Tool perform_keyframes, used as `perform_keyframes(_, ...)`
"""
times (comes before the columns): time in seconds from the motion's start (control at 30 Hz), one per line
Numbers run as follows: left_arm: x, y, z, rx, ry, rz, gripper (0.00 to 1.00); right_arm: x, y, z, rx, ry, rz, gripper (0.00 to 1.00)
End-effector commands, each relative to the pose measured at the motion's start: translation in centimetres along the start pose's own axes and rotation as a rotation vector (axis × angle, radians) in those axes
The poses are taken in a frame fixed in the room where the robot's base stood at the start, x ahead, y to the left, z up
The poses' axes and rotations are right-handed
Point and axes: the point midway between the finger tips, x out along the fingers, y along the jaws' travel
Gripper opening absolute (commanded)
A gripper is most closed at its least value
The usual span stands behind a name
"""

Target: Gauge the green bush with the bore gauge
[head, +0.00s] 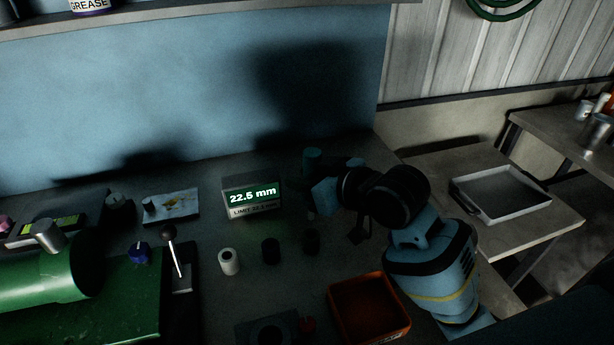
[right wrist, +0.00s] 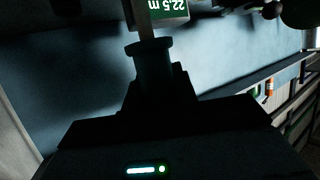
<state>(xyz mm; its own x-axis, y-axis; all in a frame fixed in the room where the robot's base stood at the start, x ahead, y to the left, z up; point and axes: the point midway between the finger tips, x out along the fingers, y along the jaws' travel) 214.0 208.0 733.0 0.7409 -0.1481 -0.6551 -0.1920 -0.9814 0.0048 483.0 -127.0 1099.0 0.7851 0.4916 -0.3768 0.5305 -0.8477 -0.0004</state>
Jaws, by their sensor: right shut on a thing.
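My right gripper (head: 322,195) reaches in from the right above the bench. It is shut on the bore gauge, whose teal grip (right wrist: 150,65) and pale shaft show in the right wrist view. A teal end (head: 312,158) of it shows in the head view. Three bushes stand upright in a row: a white one (head: 229,262), a dark one (head: 270,250) and another dark one (head: 311,240) nearest the gripper. The light is too dim to tell which dark one is green. The gauge tip's contact with a bush cannot be seen. The readout (head: 253,196) shows 22.5 mm. My left gripper is out of view.
An orange-red tray (head: 368,308) lies in front, near my right arm. A black-knobbed lever (head: 174,250) and a green machine (head: 80,290) stand at left. A dark block with a round hole (head: 268,332) is at the front edge. A grey tray (head: 500,193) sits on the side table.

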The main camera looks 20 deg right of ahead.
Motion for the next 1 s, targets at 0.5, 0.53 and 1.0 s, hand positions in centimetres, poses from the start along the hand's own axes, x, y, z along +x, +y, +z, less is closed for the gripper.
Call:
perform_keyframes(0.5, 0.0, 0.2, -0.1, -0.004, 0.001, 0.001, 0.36, 1.3, 0.0, 3.2, 0.002, 0.000, 0.002, 0.05)
perform_keyframes(0.53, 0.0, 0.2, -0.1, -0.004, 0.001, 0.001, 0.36, 1.3, 0.0, 3.4, 0.002, 0.000, 0.002, 0.05)
perform_keyframes(1.0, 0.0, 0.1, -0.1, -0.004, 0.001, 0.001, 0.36, 1.5, 0.0, 3.9, 0.000, 0.001, 0.002, 0.05)
